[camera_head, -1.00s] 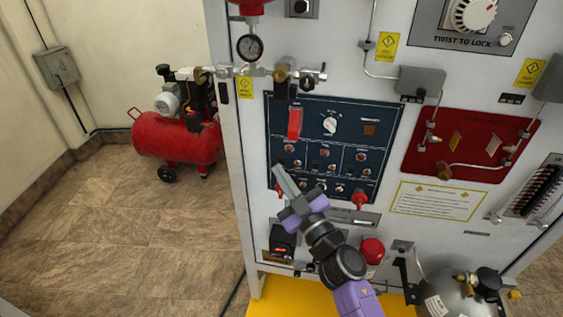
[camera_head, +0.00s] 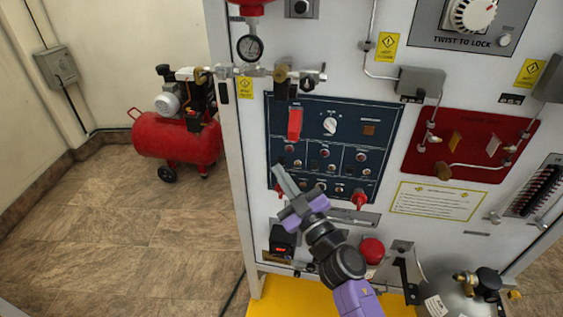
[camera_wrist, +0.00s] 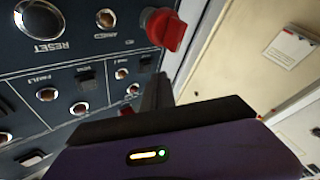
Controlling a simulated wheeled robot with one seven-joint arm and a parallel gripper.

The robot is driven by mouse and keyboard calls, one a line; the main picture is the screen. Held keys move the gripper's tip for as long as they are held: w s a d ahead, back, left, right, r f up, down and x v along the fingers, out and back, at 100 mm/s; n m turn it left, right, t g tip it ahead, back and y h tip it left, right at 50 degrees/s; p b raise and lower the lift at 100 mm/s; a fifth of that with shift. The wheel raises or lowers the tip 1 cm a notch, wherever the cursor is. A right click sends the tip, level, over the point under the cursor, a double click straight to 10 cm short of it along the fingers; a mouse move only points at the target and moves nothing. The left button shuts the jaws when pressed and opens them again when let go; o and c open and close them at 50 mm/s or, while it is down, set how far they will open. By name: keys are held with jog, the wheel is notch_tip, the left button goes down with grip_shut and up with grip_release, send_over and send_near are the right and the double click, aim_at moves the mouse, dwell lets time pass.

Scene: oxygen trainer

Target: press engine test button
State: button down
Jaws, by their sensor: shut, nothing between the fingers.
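A dark blue control panel (camera_head: 385,118) on the white cabinet carries several small round buttons, a red switch cover (camera_head: 295,123) and a white rotary knob (camera_head: 330,126). The labels in the head view are too small to read, so I cannot tell which button is the engine test button. My gripper (camera_head: 280,172) is shut and empty, its tips over the panel's lower left corner. Contact cannot be told. In the wrist view the dark fingers (camera_wrist: 158,92) point toward the panel, near a red knob (camera_wrist: 166,29) and small round buttons. A large round button (camera_wrist: 39,18) marked RESET shows at upper left.
Red knobs (camera_head: 360,199) stick out along the panel's lower edge. A black box with a red display (camera_head: 283,241) and a red dome button (camera_head: 372,250) sit below. A gas cylinder (camera_head: 455,295) stands at lower right. A red compressor (camera_head: 178,140) stands left, with open floor before it.

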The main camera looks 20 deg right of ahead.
jog(key=shift+w+d, duration=0.25)
jog(key=shift+w+d, duration=0.2)
jog(key=shift+w, duration=0.15)
dwell(0.7)
jog(key=shift+s+p, duration=0.1)
jog(key=shift+p, duration=0.2)
jog(key=shift+s+a, duration=0.45)
jog(key=shift+s, duration=0.1)
jog(key=shift+s+a, duration=0.75)
jog(key=shift+s, duration=0.3)
jog(key=shift+s+a, duration=0.75)
jog(key=shift+s, duration=0.25)
